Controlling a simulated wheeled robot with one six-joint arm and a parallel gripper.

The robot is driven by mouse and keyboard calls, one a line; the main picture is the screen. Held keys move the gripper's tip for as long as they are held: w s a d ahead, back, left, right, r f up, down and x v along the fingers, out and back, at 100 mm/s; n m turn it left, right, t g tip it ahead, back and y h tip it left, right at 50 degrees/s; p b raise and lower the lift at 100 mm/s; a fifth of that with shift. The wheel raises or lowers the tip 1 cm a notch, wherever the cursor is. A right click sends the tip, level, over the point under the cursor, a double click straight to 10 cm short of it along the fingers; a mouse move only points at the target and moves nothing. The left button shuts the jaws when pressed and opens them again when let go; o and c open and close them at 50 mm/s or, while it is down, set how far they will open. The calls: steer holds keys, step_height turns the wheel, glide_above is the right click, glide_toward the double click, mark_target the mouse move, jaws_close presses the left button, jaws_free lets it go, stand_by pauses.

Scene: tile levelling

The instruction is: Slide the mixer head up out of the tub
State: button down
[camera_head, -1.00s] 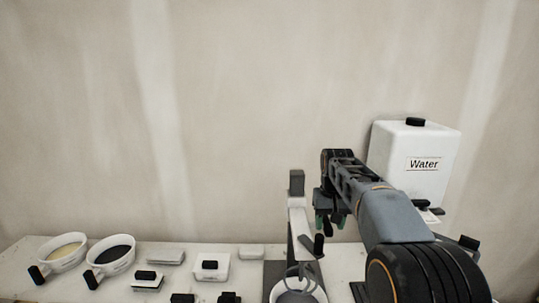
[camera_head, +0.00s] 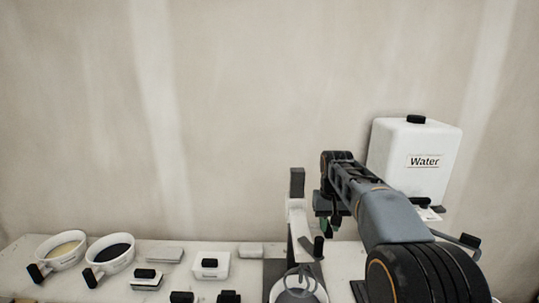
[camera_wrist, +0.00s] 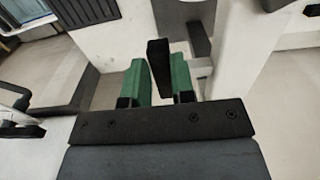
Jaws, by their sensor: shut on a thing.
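The mixer stands at the lower middle of the head view, with a dark post top (camera_head: 297,182) and a white mixer head (camera_head: 298,216) on it. A dark lever (camera_head: 318,247) sticks out on its right. My gripper (camera_head: 326,224) is beside the head on the right. In the wrist view my gripper (camera_wrist: 159,82) has its green fingers on either side of a black handle (camera_wrist: 158,62), shut on it. The contact itself is partly hidden.
A white water container (camera_head: 410,165) stands behind my arm at the right. Two white bowls (camera_head: 62,249) (camera_head: 110,252) and several small black-handled tools (camera_head: 211,264) lie on the bench to the left. The wall (camera_head: 200,100) is bare above.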

steer(key=shift+r+p, duration=2.95)
steer(key=shift+p, duration=0.1)
steer(key=c, duration=1.3)
jaws_free()
steer(key=shift+f, duration=0.25)
steer(key=o, duration=0.5)
steer(key=shift+o, duration=0.2)
step_height(320, 180, up, 7)
steer(key=p, duration=0.6)
steer(key=s+f+t, duration=0.2)
steer(key=s, duration=0.9)
steer(key=s+f+t, duration=0.2)
steer(key=s+f, duration=0.1)
steer(key=s, duration=0.9)
steer(key=shift+s+t, duration=0.2)
steer(key=shift+t, duration=0.2)
